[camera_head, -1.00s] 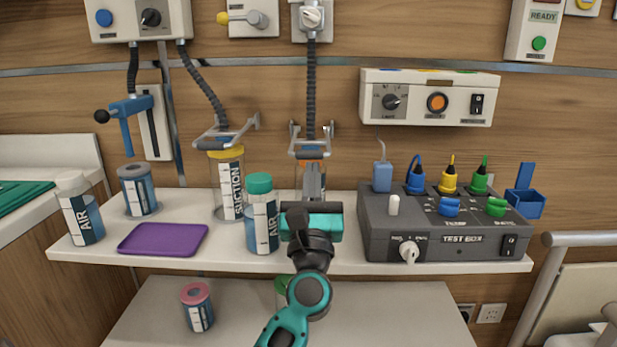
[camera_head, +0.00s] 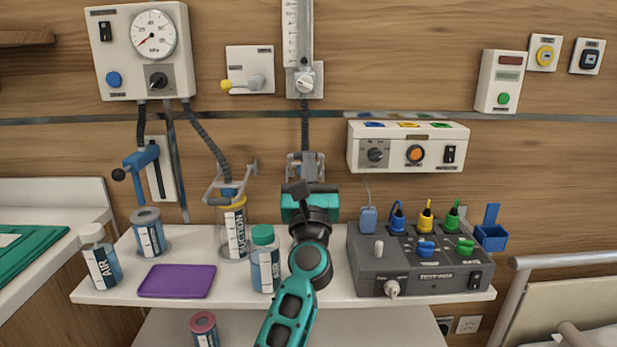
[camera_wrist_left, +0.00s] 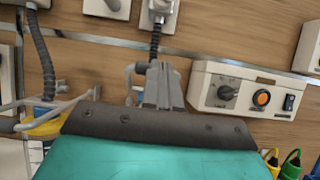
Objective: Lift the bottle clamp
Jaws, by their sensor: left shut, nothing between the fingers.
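A grey bottle clamp (camera_head: 291,167) hangs on the wall under the middle hose, just beyond my left gripper (camera_head: 307,168). Part of it also shows in the wrist view (camera_wrist_left: 132,76), behind and left of my fingers (camera_wrist_left: 160,82). My left gripper is shut with nothing between its fingers, which point at the wall. I cannot tell whether they touch the clamp. The bottle beneath this clamp is hidden by my gripper. A second clamp (camera_head: 212,190) sits on the yellow-topped suction bottle (camera_head: 235,232) to the left. My right gripper is not in view.
A control panel (camera_head: 408,147) hangs above the box.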

